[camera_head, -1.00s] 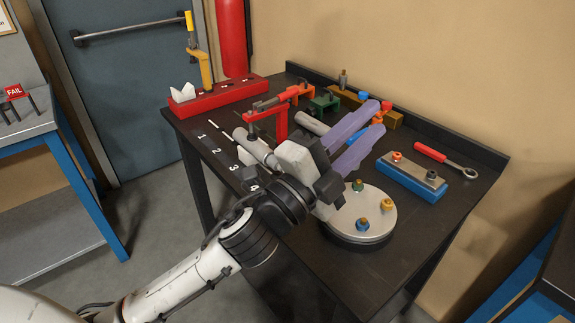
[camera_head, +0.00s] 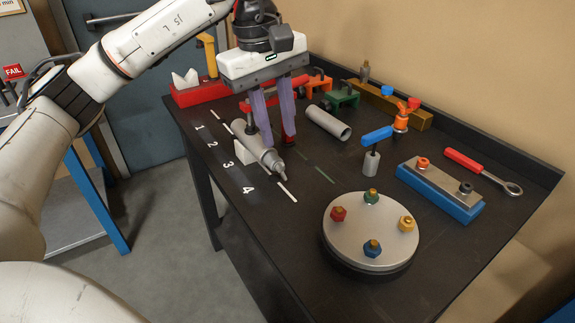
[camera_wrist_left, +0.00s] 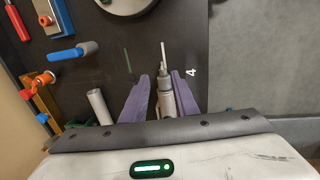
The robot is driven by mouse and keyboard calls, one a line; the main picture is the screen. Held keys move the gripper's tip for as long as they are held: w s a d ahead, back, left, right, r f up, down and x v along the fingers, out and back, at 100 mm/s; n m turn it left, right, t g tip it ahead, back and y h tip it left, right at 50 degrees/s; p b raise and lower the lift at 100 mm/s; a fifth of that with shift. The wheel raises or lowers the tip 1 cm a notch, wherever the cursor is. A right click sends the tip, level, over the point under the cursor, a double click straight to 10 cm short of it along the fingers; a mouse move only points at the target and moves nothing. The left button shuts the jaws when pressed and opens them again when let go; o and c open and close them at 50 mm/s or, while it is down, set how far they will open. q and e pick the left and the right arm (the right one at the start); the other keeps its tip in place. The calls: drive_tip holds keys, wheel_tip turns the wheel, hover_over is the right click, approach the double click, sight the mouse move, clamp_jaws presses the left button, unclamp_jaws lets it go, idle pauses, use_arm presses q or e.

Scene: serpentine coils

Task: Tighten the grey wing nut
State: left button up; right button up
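A pale grey piece with two upright points (camera_head: 186,79), wing-nut-like in shape, sits on the left end of a red block (camera_head: 203,94) at the back left. I cannot tell for sure that it is the wing nut. My left gripper (camera_head: 278,140) points down over the table, its two purple fingers apart with nothing clasped. A grey cylindrical tool (camera_head: 258,150) lies just left of and below the fingertips. In the left wrist view the tool (camera_wrist_left: 165,78) shows between the spread fingers (camera_wrist_left: 163,90); contact cannot be told. My right gripper is not in view.
A round plate (camera_head: 345,245) with several coloured nuts stands at the front. A loose grey tube (camera_head: 329,123), a blue-handled clamp (camera_head: 377,136), a blue block (camera_head: 462,210) and a red-handled wrench (camera_head: 482,172) lie to the right. A red clamp is partly hidden behind my fingers.

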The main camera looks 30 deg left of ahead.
sight(281, 163)
use_arm(q)
drive_tip(key=f, duration=0.6)
drive_tip(key=w+f, duration=0.1)
drive_tip(key=f, duration=0.3)
drive_tip(key=shift+w, duration=0.1)
clamp_jaws()
